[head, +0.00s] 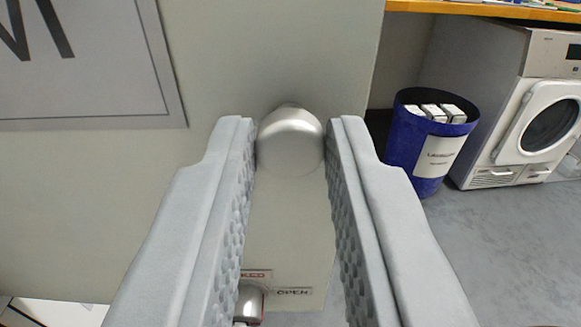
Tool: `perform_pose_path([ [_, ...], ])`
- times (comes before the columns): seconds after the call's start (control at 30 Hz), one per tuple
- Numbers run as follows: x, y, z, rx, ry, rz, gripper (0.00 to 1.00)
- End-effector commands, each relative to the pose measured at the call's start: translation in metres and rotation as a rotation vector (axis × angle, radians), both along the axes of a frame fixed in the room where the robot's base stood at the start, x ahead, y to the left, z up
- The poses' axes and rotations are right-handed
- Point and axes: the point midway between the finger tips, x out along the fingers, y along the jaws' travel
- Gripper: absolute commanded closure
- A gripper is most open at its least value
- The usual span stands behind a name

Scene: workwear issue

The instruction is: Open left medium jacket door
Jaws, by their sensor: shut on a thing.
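A pale grey door (200,195) fills the left and middle of the head view. A grey-framed sign (110,105) at its upper left shows part of a large dark letter that looks like an M. A round silver knob (290,140) sits near the door's right edge. My gripper (290,146) is shut on the knob, one fingertip touching each side. Below, between the fingers, a small silver latch part (248,303) shows beside a label reading OPEN (293,292) and a partly hidden red label. Whether the door stands ajar I cannot tell.
To the right, a blue bin (405,150) with white boxes in it stands on the grey floor (500,240). A white front-loading machine (530,125) stands beside it under an orange-edged worktop (480,10).

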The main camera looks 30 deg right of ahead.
Motion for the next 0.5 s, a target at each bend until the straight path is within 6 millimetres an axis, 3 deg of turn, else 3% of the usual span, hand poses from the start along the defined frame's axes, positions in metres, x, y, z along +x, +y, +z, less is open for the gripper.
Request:
perform_pose_path([
  [0.2,-0.012,0.015,0.002,0.002,-0.005,-0.041,1.00],
  [0.5,-0.017,0.020,0.003,0.004,-0.005,-0.061,1.00],
])
